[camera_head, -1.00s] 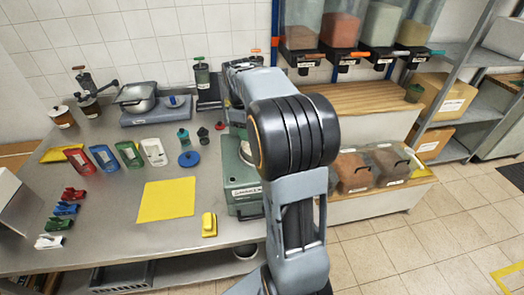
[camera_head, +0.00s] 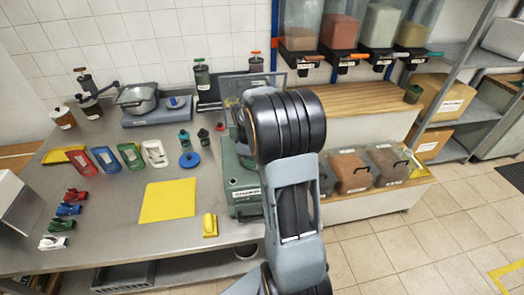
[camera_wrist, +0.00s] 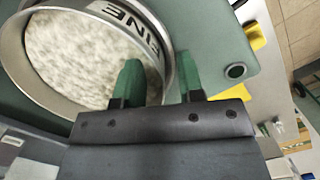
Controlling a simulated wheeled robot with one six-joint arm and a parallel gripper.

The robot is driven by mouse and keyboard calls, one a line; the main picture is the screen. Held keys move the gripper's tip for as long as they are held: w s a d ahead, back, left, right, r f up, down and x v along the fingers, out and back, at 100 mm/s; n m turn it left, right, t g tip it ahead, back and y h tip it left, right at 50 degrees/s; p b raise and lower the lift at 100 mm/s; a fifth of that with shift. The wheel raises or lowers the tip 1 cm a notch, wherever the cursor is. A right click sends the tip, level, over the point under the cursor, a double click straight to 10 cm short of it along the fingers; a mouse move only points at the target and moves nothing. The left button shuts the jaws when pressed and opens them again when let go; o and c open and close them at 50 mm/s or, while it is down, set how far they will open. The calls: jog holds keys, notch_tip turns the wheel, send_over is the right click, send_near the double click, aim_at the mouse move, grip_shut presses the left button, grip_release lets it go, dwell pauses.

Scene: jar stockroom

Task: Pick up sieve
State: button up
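The sieve (camera_wrist: 95,52) is a round metal ring with a pale mesh or filling and the word FINE on its band, in the wrist view. It rests over a green machine (camera_wrist: 215,50), which also shows in the head view (camera_head: 239,178). My gripper (camera_wrist: 158,82) has two green fingers spread apart at the sieve's near rim. The left finger overlaps the inside of the ring and the right finger is outside it. The rim passes between them, and I see no clear grip. In the head view my arm hides the sieve and the gripper.
A yellow mat (camera_head: 167,201) and a yellow item (camera_head: 210,225) lie on the metal bench left of the machine. Coloured scoops (camera_head: 105,158) and a scale with a bowl (camera_head: 140,103) stand farther left. Clear bins (camera_head: 350,171) stand right of my arm.

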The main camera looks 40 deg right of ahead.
jog(key=shift+f, duration=0.1)
grip_shut()
dwell(0.5)
